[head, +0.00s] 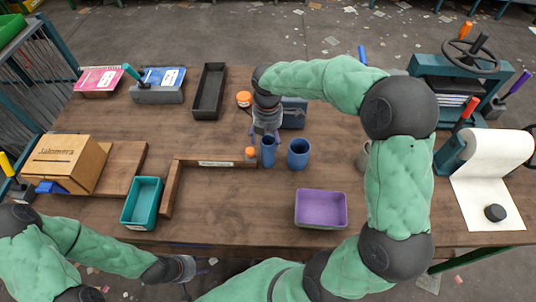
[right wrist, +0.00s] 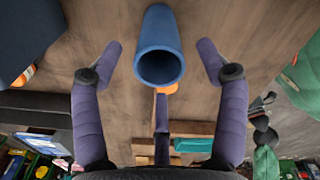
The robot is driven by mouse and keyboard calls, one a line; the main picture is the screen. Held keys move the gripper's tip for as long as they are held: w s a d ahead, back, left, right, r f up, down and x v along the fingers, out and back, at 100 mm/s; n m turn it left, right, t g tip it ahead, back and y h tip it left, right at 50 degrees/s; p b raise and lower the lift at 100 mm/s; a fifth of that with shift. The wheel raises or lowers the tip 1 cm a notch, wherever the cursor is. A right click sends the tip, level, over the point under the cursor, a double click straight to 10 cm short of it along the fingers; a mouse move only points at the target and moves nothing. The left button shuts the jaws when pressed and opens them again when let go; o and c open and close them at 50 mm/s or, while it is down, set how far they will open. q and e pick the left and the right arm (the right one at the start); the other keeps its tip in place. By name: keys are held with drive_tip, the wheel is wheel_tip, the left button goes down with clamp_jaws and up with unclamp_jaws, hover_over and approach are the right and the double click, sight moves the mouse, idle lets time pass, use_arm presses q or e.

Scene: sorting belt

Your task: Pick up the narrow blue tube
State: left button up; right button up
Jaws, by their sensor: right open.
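The narrow blue tube (head: 269,154) stands upright on the wooden table, just left of a wider blue cup (head: 298,155). My right gripper (head: 263,136) is above and behind the tube in the head view. In the right wrist view, the tube (right wrist: 158,45) lies between the two purple fingers of my open right gripper (right wrist: 160,53). Gaps show on both sides, so the fingers do not touch it in that view. My left gripper (head: 184,268) is low at the table's front edge, far from the tube; its finger opening is unclear.
An orange ball-like thing (head: 250,153) sits close left of the tube. An orange round thing (head: 244,99) and a dark blue box (head: 293,113) are behind. A purple tray (head: 320,208) and a teal tray (head: 142,203) stand in front.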

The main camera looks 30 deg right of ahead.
wheel_tip(320, 180, down, 2)
drive_tip(key=shift+f, duration=0.1)
drive_tip(key=c, duration=1)
drive_tip(key=shift+o, duration=0.2)
